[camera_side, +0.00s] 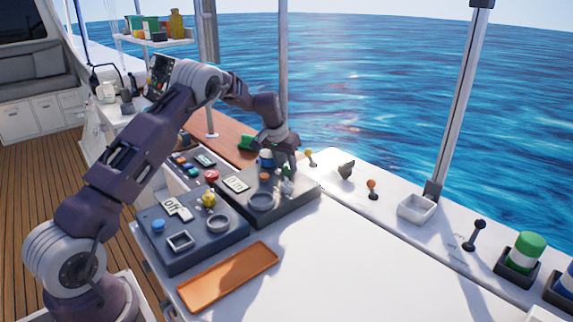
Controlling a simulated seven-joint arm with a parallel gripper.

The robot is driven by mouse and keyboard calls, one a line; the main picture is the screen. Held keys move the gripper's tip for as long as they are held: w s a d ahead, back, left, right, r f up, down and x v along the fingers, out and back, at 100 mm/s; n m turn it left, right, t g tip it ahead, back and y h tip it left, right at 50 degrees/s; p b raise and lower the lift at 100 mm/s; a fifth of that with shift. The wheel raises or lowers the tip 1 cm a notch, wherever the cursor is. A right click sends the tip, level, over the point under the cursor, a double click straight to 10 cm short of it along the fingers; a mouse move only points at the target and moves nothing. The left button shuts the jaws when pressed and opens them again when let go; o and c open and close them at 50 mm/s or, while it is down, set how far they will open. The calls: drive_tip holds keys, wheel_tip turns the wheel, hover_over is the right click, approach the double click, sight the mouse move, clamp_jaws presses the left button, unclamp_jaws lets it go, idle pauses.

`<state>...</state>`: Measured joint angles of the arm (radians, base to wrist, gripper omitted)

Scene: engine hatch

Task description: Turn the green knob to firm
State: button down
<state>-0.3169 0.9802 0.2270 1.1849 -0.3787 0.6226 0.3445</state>
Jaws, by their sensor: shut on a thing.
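My gripper (287,175) reaches down from above onto the right-hand dark control panel (303,199), near its far edge. A bit of the green knob (288,171) shows at the fingertips, and the gripper is shut on it. The fingers hide most of the knob, so its pointer and any firm marking cannot be read. A small grey lever or switch (287,188) stands just in front of the fingers.
The same panel carries a round dark ring (261,201), an orange button (264,176) and a blue knob (266,157). Another panel (200,245) with a yellow knob (209,198) lies left. An orange tray (228,277) lies in front.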

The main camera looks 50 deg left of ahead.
drive_tip(key=m+h, duration=0.1)
drive_tip(key=m, duration=0.2)
drive_tip(key=m+h, duration=0.1)
drive_tip(key=m, duration=0.1)
drive_tip(key=shift+a+m, duration=0.2)
drive_tip(key=shift+m, duration=0.2)
drive_tip(key=m+h, duration=0.1)
drive_tip(key=m, duration=0.2)
drive_tip(key=m+h, duration=0.1)
drive_tip(key=m, duration=0.2)
drive_tip(key=shift+a+g, duration=0.15)
drive_tip(key=shift+g, duration=0.25)
drive_tip(key=shift+m, duration=0.4)
drive_tip(key=c, duration=1.1)
unclamp_jaws()
drive_tip(key=shift+o, duration=0.2)
drive_tip(key=v, duration=0.7)
drive_tip(key=shift+a, duration=0.15)
drive_tip(key=shift+w, duration=0.1)
